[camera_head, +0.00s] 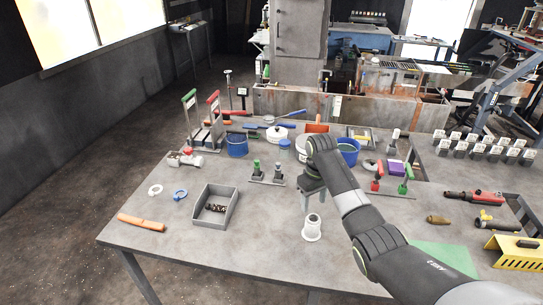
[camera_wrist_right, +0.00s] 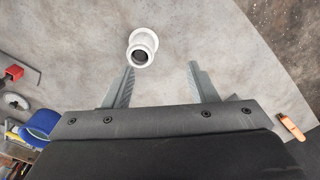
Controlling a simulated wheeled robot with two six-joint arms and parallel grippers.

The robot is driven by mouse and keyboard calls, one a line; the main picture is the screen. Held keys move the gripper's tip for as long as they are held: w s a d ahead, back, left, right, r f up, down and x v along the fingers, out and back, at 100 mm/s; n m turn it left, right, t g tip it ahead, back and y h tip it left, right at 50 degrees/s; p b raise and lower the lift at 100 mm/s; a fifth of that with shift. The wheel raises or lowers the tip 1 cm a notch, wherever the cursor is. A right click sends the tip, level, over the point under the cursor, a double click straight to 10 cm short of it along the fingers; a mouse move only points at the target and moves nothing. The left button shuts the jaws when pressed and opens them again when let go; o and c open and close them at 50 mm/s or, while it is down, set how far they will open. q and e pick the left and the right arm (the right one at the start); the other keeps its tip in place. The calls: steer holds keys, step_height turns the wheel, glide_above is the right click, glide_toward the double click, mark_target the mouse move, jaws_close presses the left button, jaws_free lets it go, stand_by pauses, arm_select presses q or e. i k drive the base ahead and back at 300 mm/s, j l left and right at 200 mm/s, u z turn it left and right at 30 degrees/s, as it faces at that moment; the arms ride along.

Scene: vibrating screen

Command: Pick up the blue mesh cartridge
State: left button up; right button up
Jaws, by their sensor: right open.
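No mesh shows clearly on any blue thing, so I cannot tell which is the blue mesh cartridge. One blue cup-shaped thing (camera_head: 237,145) stands at the back left of the table, and another blue cup (camera_head: 348,152) stands behind my right arm. A blue ring (camera_head: 180,194) lies at the left. My right gripper (camera_head: 313,196) is open and empty, pointing down just behind a white flanged cylinder (camera_head: 312,229). My left gripper is not in view.
A grey open bin (camera_head: 215,207) holds small dark parts. An orange handle (camera_head: 141,222) lies at the front left. A stand with green-topped tools (camera_head: 267,173) is left of my gripper. A yellow bracket (camera_head: 518,253) lies at the right. The table's front middle is mostly clear.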

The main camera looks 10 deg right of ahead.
mark_target(277, 170)
steer(key=i, duration=1.4)
